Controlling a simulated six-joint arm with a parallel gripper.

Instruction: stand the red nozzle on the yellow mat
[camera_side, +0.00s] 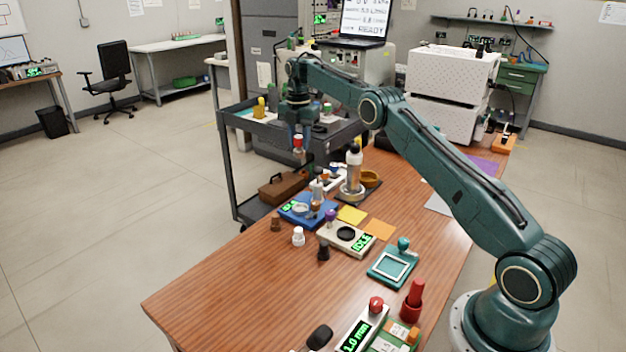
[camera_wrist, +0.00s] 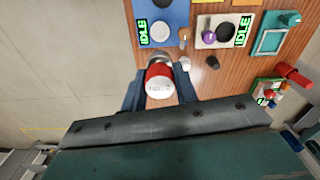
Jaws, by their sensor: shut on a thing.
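The red nozzle (camera_side: 298,142) is held between the fingers of my gripper (camera_side: 299,129), raised above the far part of the wooden table in the side view. In the wrist view the nozzle (camera_wrist: 154,72) is red with a white end facing the camera, and the blue-grey fingers of my gripper (camera_wrist: 160,88) lie on both sides of it. It looks roughly upright. The yellow mat (camera_side: 352,215) lies flat and bare on the table, between the blue scale and the orange mat, apart from the nozzle. Only a sliver of yellow shows at the wrist view's top edge.
A blue scale (camera_side: 291,208), a white scale (camera_side: 336,239) and an orange mat (camera_side: 381,230) surround the yellow mat. A tall bottle (camera_side: 353,160) on a stand rises behind it. Several small caps and a teal frame (camera_side: 393,266) stand nearer. The table's front left is clear.

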